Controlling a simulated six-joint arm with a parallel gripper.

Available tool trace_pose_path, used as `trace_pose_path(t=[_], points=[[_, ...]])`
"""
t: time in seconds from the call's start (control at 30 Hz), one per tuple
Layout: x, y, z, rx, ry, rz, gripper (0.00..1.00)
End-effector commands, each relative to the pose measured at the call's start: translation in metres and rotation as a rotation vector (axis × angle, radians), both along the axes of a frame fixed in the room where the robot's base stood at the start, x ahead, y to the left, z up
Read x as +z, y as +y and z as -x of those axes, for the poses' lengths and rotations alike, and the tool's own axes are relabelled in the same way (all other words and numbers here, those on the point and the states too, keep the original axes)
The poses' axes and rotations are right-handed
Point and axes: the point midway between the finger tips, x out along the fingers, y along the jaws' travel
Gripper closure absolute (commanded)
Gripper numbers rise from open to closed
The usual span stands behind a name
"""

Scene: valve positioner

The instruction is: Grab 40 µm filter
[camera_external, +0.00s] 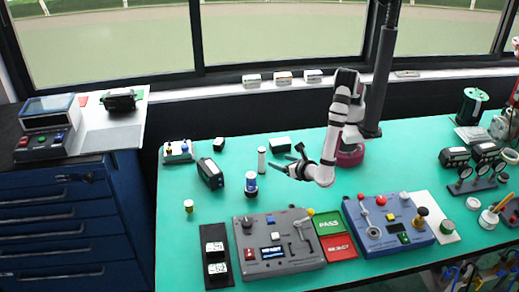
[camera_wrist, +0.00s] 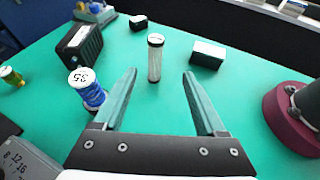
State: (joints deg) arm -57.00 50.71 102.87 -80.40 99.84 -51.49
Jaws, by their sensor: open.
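A slim pale cylinder (camera_wrist: 155,60) with a dark band near its top stands upright on the green table, and looks like a filter. No 40 µm mark is legible on it. In the external view the cylinder (camera_external: 261,160) stands left of my gripper (camera_external: 286,161). In the wrist view my gripper (camera_wrist: 160,75) is open and empty, with the cylinder ahead, between the lines of its fingers and apart from them. A blue spool-like piece (camera_wrist: 88,90) with a white top marked "35" stands by the left finger; it also shows in the external view (camera_external: 251,184).
A black box-shaped device (camera_wrist: 80,44) stands left of the cylinder, and a dark green-sided block (camera_wrist: 207,54) stands right of it. A control box (camera_external: 277,245) and PASS and REJECT pads (camera_external: 333,237) lie in front. Bare table surrounds the cylinder.

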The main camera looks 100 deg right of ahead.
Motion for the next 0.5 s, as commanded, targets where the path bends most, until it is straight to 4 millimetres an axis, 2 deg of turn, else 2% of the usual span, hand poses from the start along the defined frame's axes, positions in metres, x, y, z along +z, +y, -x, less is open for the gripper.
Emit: trace_pose_path(t=[0.07, 0.3, 0.5], points=[[-0.007, -0.002, -0.004, 0.030, 0.010, 0.023, 0.27], [-0.032, -0.059, -0.028, 0.026, 0.011, 0.023, 0.27], [-0.044, -0.086, -0.041, 0.028, 0.009, 0.020, 0.27]])
